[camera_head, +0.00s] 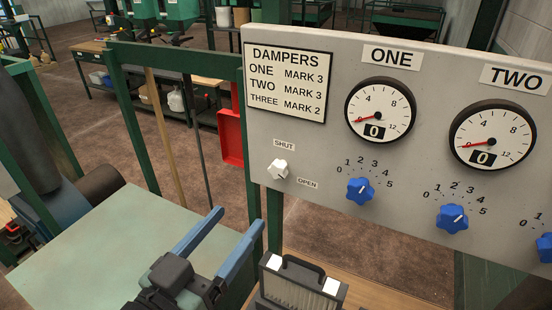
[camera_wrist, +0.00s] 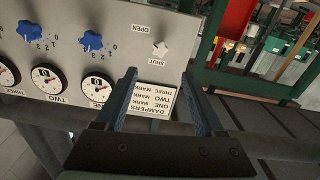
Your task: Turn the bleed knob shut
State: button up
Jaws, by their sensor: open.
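The bleed knob (camera_head: 278,169) is small and white, on the left part of the grey panel, below the damper card. A SHUT label (camera_head: 284,145) is above it and an OPEN label (camera_head: 307,183) to its lower right. I cannot tell clearly which label it points to. My gripper (camera_head: 234,222) is open and empty, with blue fingers, lower left of the knob and apart from it. In the wrist view the knob (camera_wrist: 160,48) shows beyond the gap between my fingertips (camera_wrist: 160,78), with nothing between the fingers.
Blue dial knobs (camera_head: 360,191) and (camera_head: 452,218) sit right of the bleed knob, under gauges ONE (camera_head: 380,110) and TWO (camera_head: 492,135). A green post frame (camera_head: 170,58) and a red tray (camera_head: 230,138) are left of the panel. A pale green tabletop (camera_head: 110,250) lies at lower left.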

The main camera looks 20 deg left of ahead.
aim_at(276, 172)
jog(key=w+p, duration=0.1)
jog(key=w, duration=0.2)
jog(key=w+d+p, duration=0.1)
jog(key=w+p, duration=0.1)
jog(key=w, duration=0.2)
jog(key=w+d+p, duration=0.1)
jog(key=w, duration=0.2)
jog(key=shift+w+d+r, duration=0.1)
jog(key=shift+w, duration=0.2)
jog(key=shift+w+d+p, duration=0.15)
jog(key=shift+w+p, duration=0.3)
jog(key=shift+w, duration=0.3)
grip_shut()
